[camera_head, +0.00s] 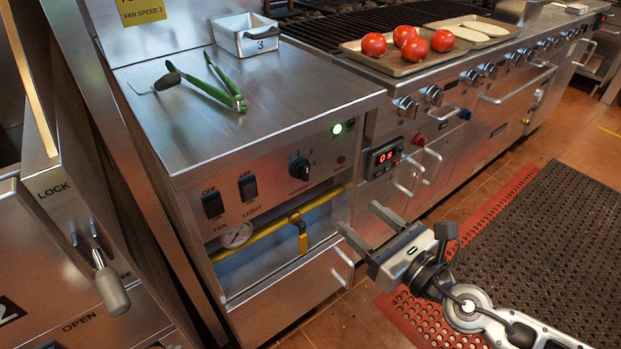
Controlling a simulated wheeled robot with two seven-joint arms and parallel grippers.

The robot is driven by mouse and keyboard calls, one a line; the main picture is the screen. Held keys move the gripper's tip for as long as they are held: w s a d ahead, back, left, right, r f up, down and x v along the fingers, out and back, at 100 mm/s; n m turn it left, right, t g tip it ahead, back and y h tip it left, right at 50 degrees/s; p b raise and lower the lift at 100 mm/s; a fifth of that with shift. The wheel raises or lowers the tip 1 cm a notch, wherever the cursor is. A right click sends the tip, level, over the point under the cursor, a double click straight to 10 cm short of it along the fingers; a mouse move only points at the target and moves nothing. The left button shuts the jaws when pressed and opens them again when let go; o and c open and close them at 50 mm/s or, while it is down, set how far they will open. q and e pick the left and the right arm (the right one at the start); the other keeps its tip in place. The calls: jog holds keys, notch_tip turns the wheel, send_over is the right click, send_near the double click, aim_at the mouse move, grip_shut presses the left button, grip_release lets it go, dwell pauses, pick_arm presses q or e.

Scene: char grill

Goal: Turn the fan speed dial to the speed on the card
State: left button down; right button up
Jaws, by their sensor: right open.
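The yellow card (141,11) is at the top left edge and is partly cut off. Its lower line reads "FAN SPEED" and a small digit that looks like 2. The black fan speed dial (299,167) is on the steel control panel, with small marks around it too fine to read. I cannot tell its exact setting. My right gripper (359,219) is open and empty, in front of the panel, to the right of and below the dial and apart from it. My left gripper is not in view.
Black FAN (213,205) and LIGHT (248,187) switches sit left of the dial. Below are a gauge (236,235) and a yellow pipe with a valve handle (301,232). Green-handled tongs (215,90) lie on the counter. Oven handles (410,175) project at the right.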

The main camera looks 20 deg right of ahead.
aim_at(307, 172)
jog(key=p+x, duration=0.3)
jog(key=x, duration=1.2)
jog(key=shift+w+a, duration=0.1)
jog(key=shift+w, duration=0.1)
jog(key=c, duration=1)
